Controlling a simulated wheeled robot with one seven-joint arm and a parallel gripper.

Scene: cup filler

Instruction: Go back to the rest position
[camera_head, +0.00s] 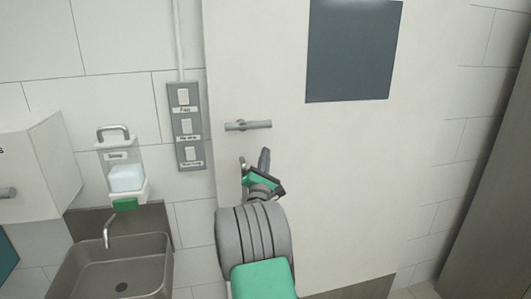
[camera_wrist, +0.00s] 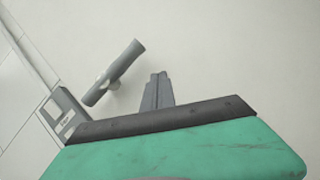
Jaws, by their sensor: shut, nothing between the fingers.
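My gripper (camera_head: 254,162) is in front of the white door (camera_head: 340,190), a little below the grey door handle (camera_head: 248,125) in the head view. The fingers are together with nothing between them. In the wrist view the closed fingers (camera_wrist: 157,91) point toward the bare door face. The handle (camera_wrist: 115,72) shows there to the left of the fingertips, apart from them in the picture. How far the fingertips are from the door I cannot tell.
A switch panel (camera_head: 186,126) with several switches is on the tiled wall left of the door. A soap dispenser (camera_head: 125,177) hangs above a metal sink (camera_head: 118,271). A white cabinet (camera_head: 38,170) is at the far left. A brownish-grey surface (camera_head: 495,210) rises at the right.

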